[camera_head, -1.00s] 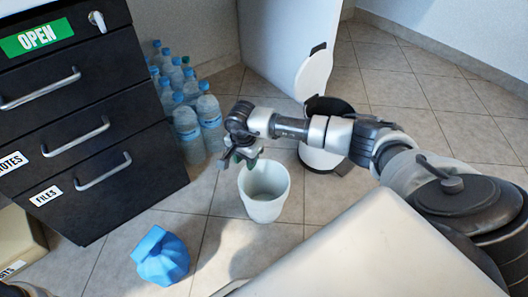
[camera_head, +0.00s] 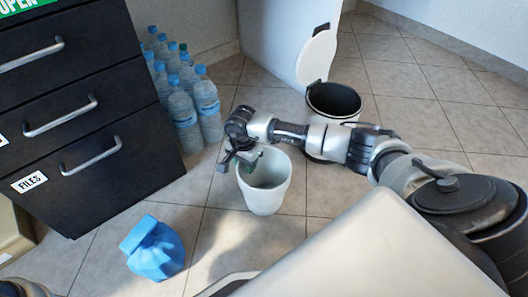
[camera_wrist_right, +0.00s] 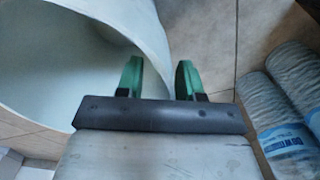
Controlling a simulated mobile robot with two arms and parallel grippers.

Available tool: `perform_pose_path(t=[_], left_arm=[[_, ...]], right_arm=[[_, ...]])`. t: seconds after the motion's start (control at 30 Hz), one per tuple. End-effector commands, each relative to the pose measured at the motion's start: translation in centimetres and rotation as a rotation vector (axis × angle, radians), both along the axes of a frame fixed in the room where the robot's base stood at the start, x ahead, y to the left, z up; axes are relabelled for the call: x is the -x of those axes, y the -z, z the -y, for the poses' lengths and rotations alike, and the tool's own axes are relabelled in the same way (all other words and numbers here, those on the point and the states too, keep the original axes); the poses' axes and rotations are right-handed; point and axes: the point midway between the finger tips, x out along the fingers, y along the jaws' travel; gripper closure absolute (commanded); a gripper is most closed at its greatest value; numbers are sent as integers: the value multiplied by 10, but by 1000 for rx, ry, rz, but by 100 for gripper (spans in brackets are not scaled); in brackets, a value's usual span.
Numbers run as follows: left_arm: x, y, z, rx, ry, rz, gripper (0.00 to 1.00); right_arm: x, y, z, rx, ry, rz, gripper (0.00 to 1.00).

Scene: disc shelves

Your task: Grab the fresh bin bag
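A white, open-topped container (camera_head: 265,199), which looks like the fresh bin bag, stands upright and empty on the floor. Its wall (camera_wrist_right: 60,50) fills the upper left of the right wrist view. My right gripper (camera_head: 240,162) is at its left rim in the head view. In the right wrist view the green fingertips (camera_wrist_right: 158,78) are apart, with the rim running between them. Whether they touch it I cannot tell. A blue tied bag (camera_head: 156,252) lies on the floor at the lower left. My left gripper is not clearly in view.
A black-lined bin (camera_head: 333,102) with its white lid raised stands behind my right arm. Several water bottles (camera_head: 186,115) stand between the wall and the dark drawer cabinet (camera_head: 125,125). Tiled floor is clear at the right.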

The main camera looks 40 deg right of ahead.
Motion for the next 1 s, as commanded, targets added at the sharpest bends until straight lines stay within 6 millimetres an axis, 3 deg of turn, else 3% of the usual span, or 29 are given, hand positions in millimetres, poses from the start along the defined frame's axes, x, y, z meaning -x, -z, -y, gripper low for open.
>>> perform_pose_path(t=[0.03,0.2,0.27,0.77,1.0], left_arm=[[0,0,0,0,0,0,47],[0,0,0,0,0,0,47],[0,0,0,0,0,0,47],[0,-2,0,0,-1,-1,47],[-1,-22,0,0,-1,-2,47]], right_arm=[[0,0,0,0,0,0,68],[0,0,0,0,0,0,94],[0,0,0,0,0,0,100],[-1,-3,-1,-1,-1,4,100],[0,-25,-1,-1,-1,4,100]])
